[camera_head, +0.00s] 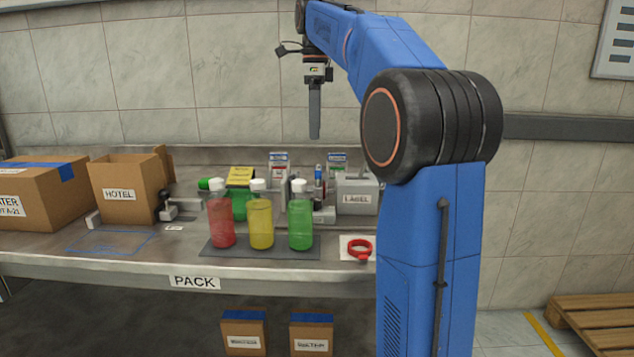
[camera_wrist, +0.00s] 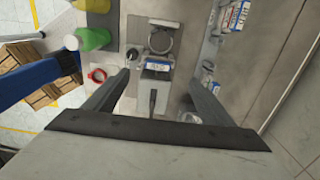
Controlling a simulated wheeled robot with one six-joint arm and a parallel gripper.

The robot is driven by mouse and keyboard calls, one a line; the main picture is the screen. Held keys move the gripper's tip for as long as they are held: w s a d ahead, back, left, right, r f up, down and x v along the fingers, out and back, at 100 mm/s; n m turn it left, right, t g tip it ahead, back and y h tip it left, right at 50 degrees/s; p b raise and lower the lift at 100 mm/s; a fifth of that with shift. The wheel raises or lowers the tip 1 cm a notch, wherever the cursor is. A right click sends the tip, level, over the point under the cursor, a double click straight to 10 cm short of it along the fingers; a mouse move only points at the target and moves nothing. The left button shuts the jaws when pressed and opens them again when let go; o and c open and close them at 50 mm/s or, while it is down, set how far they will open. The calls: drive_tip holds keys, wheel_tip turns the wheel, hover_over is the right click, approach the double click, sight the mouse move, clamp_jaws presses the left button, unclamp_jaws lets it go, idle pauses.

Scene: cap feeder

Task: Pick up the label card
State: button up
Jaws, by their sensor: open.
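My gripper (camera_head: 314,136) hangs pointing down in the air above the back of the bench, holding nothing. In the wrist view its two fingers (camera_wrist: 158,82) are spread apart. Below them is a grey box (camera_head: 357,186) with a sign reading LABEL; its top shows in the wrist view (camera_wrist: 148,94). A small blue-and-white printed piece (camera_wrist: 157,66) is beside that box, between the fingers in the picture. I cannot tell whether it is the label card. A small white printed tag (camera_head: 174,227) lies flat on the bench at left.
Red (camera_head: 221,222), yellow (camera_head: 260,224) and green (camera_head: 300,224) bottles stand on a dark mat. A red ring (camera_head: 359,248) lies on a white square to their right. An open HOTEL carton (camera_head: 125,190) is at left. Small packs (camera_head: 337,162) stand by the wall.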

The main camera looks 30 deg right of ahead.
sight(318, 167)
wheel_tip(318, 167, down, 7)
drive_tip(key=shift+f, duration=0.2)
drive_tip(key=shift+s+d+f, duration=0.1)
drive_tip(key=shift+s+f, duration=0.1)
drive_tip(key=shift+f, duration=1.2)
drive_tip(key=shift+s+d+f, duration=0.1)
drive_tip(key=shift+s+f, duration=0.05)
drive_tip(key=shift+f, duration=1.2)
drive_tip(key=c, duration=1.1)
drive_tip(key=shift+c, duration=0.2)
drive_tip(key=shift+r, duration=0.15)
